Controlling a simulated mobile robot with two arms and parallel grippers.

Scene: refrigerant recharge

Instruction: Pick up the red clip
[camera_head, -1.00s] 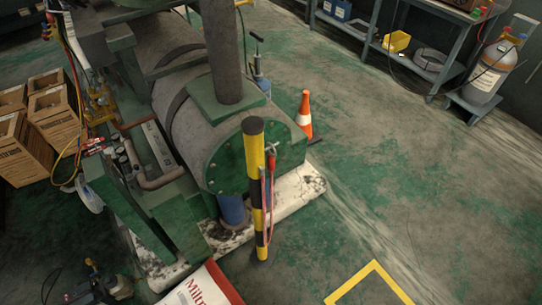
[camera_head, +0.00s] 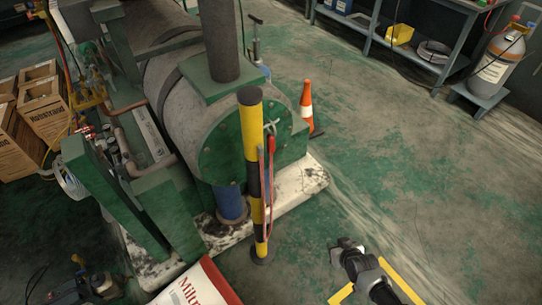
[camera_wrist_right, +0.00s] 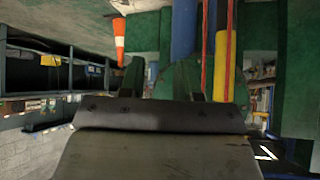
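The red clip (camera_head: 272,145) hangs near the top of the yellow and black post (camera_head: 252,190), on its right side, with red cable (camera_head: 271,195) hanging below it. My right gripper (camera_head: 345,246) is low and to the right of the post, apart from it and from the clip. In the right wrist view my right gripper (camera_wrist_right: 176,75) has its two dark fingers apart with nothing between them. Red cable (camera_wrist_right: 205,60) and the yellow post (camera_wrist_right: 223,70) show behind its right finger there. The clip cannot be made out in that view. My left gripper is not in view.
A large green and grey machine (camera_head: 180,90) stands just behind and left of the post. An orange cone (camera_head: 306,100) stands behind right. A white and red sack (camera_head: 200,285) is at the front. A gas cylinder (camera_head: 497,62) stands far right. The floor (camera_head: 400,170) at right is open.

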